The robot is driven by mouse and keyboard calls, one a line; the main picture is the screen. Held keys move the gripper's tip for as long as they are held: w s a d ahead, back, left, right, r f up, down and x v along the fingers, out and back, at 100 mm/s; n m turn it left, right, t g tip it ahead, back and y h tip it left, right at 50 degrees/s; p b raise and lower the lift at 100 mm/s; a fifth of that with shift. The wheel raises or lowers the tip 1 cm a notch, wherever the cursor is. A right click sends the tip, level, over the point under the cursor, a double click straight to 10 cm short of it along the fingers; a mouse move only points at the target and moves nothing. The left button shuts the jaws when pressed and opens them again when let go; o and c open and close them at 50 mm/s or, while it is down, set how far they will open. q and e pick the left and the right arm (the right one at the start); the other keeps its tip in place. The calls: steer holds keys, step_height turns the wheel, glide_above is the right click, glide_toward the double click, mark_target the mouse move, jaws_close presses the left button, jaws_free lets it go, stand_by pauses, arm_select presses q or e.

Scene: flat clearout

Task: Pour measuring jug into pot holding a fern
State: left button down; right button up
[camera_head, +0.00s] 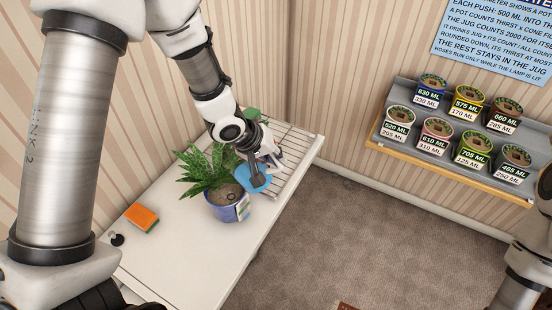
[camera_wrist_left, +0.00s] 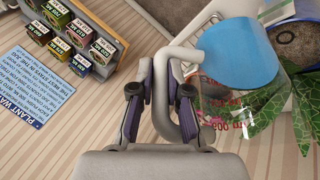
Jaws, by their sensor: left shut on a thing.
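A clear measuring jug (camera_wrist_left: 215,98) with red markings and a blue surface (camera_wrist_left: 237,52) hangs by its pale handle in my left gripper (camera_wrist_left: 163,85). In the head view my left gripper (camera_head: 252,160) is shut on the handle, and the jug (camera_head: 256,180) is beside and over the right rim of a blue pot (camera_head: 222,211). I cannot tell how far the jug is tilted, and no stream shows. The pot holds a plant (camera_head: 204,172) with thick, spiky, pale-spotted leaves, more aloe-like than fern-like. Its soil (camera_wrist_left: 298,42) shows in the left wrist view. My right gripper is out of view.
The white counter (camera_head: 185,265) bears an orange sponge (camera_head: 141,217) and a wire rack (camera_head: 288,150). Another green plant (camera_head: 252,114) is partly hidden behind my arm. A wall shelf (camera_head: 450,161) holds several labelled pots below a blue poster (camera_head: 497,35). The counter's front is mostly clear.

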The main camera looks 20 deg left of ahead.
arm_select(q)
steer(key=shift+d, duration=0.2)
steer(key=shift+w+r, duration=0.1)
